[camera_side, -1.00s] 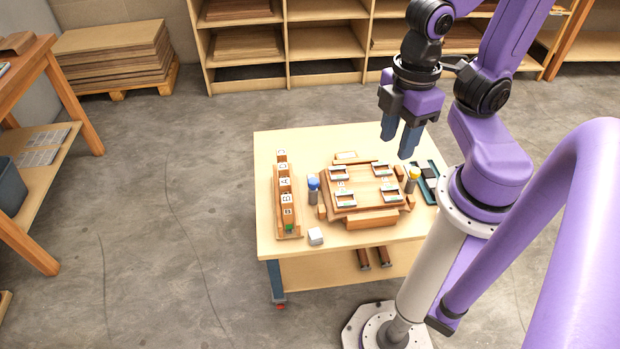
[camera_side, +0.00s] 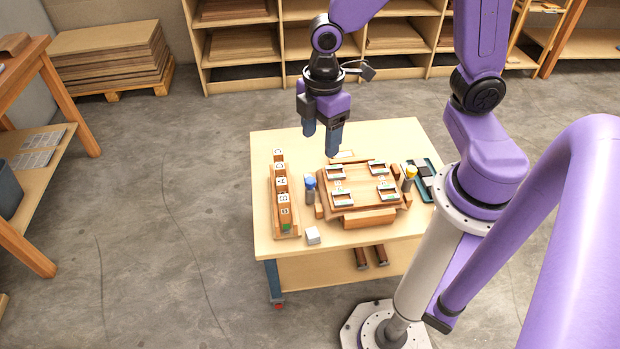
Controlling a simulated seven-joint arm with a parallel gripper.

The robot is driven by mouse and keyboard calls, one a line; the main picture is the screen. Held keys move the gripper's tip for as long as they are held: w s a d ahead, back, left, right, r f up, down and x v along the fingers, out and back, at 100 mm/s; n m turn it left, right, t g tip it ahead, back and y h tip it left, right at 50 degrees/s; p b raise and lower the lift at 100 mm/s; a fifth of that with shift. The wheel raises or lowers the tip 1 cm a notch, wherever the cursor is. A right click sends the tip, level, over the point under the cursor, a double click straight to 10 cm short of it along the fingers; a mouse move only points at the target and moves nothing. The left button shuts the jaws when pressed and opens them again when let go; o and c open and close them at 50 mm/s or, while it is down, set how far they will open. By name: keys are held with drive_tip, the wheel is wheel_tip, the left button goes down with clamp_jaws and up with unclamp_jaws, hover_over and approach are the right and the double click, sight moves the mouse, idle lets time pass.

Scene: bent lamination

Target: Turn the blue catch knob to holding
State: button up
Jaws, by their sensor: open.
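The blue catch knob (camera_side: 310,183) tops a short grey post on the left side of the wooden fixture (camera_side: 362,197). Which way the knob is set is too small to tell. My gripper (camera_side: 321,140) is open and empty, fingers pointing down. In the picture it is above and slightly right of the blue knob, apart from it, over the back part of the table.
Left of the blue knob stands a wooden rack of lettered blocks (camera_side: 283,205). A white cube (camera_side: 312,235) lies in front. A teal tray (camera_side: 432,165) with dark pieces sits at the right of the table (camera_side: 345,258). Small metal-framed clamps sit on the fixture.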

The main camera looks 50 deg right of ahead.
drive_tip(key=w+d+f+n, duration=0.2)
drive_tip(key=w+d+f, duration=0.5)
drive_tip(key=w+f, duration=0.35)
drive_tip(key=n, duration=0.1)
hover_over(310, 180)
wheel_tip(310, 180, down, 10)
wheel_tip(310, 180, down, 17)
drive_tip(key=shift+f, duration=0.1)
drive_tip(key=c, duration=1.1)
